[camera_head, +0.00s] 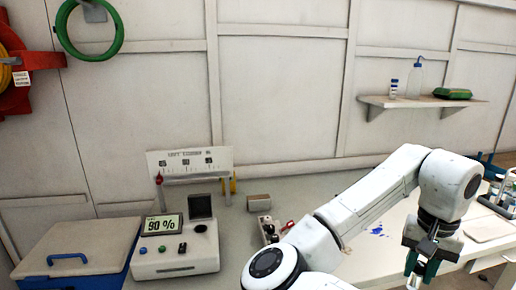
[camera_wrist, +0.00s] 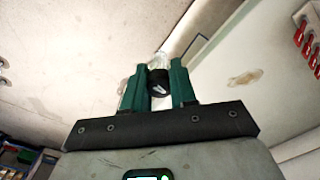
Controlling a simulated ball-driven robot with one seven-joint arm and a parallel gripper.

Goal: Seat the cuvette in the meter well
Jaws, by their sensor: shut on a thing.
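My gripper (camera_head: 421,268) hangs at the lower right of the head view, far to the right of the meter. Its green fingers (camera_wrist: 158,88) are shut on the cuvette (camera_wrist: 159,82), which shows a black cap and a clear part beyond it in the wrist view. The white meter (camera_head: 176,258) stands on the bench at the left, with a display reading 90 % and a raised dark lid (camera_head: 201,206). A small dark opening (camera_head: 200,228) in front of the lid looks like the well; its inside is not clear.
A blue cool box (camera_head: 80,250) with a white lid stands left of the meter. A scale panel (camera_head: 190,163) rises behind it. Small items (camera_head: 268,229) lie between the meter and my arm. A wall shelf (camera_head: 420,101) holds bottles and a green case. A rack (camera_head: 497,200) is at far right.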

